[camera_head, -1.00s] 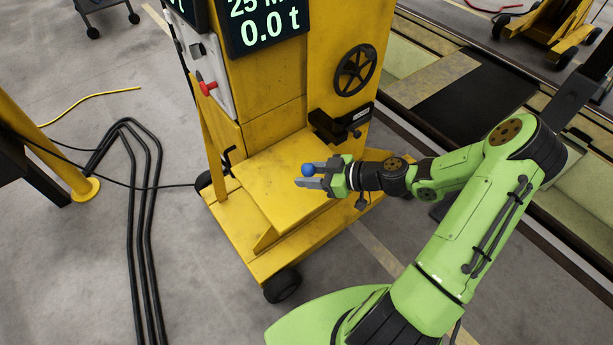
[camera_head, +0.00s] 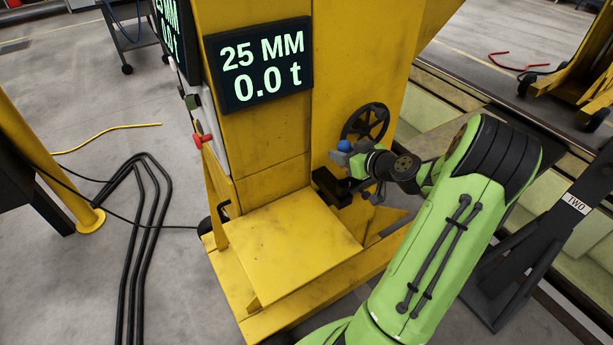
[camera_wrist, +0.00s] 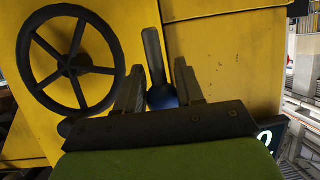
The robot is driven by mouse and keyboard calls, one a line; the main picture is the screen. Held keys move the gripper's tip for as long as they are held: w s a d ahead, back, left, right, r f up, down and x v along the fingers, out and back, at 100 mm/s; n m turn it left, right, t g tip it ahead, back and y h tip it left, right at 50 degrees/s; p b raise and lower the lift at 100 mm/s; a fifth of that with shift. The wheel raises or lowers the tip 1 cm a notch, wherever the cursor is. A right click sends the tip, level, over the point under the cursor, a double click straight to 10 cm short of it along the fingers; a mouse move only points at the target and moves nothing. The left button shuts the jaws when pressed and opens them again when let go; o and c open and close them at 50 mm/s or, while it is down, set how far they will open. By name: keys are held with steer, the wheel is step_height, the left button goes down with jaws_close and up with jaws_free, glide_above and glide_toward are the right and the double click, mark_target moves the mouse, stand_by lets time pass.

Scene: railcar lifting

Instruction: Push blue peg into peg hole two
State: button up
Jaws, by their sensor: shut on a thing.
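The blue peg shows as a blue ball knob (camera_head: 343,145) with a grey metal pin. In the wrist view the pin (camera_wrist: 153,55) points up, away from the wrist, and the blue knob (camera_wrist: 162,97) sits between the fingers. My gripper (camera_head: 341,152) is shut on the peg and holds it in the air in front of the yellow jack column (camera_head: 290,150), beside the black handwheel (camera_head: 366,122). The gripper also shows in the wrist view (camera_wrist: 157,78). A black stand (camera_head: 500,270) at the right carries a label TWO (camera_head: 577,203). I cannot make out a peg hole.
A black bracket (camera_head: 328,186) is on the column just below my gripper. The yellow platform (camera_head: 285,250) below is bare. A display (camera_head: 261,68) reads 25 MM and 0.0 t. A red knob (camera_head: 201,140) sticks out at the left. Cables (camera_head: 135,240) lie on the floor.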

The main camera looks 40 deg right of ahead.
steer(key=shift+s+d+r+h, duration=0.2)
steer(key=shift+d+r+h, duration=0.1)
steer(key=shift+d+r, duration=0.1)
steer(key=shift+f+m+b, duration=0.15)
steer(key=shift+m+b, duration=0.25)
steer(key=shift+b, duration=0.2)
step_height(320, 180, down, 6)
steer(key=b, duration=0.6)
steer(key=shift+r, duration=0.2)
steer(key=shift+a+b, duration=0.1)
steer(key=shift+b, duration=1)
stand_by(0.4)
steer(key=shift+s+f+b, duration=0.1)
steer(key=shift+f+b, duration=2.2)
steer(key=shift+b, duration=0.25)
steer(key=o, duration=1.2)
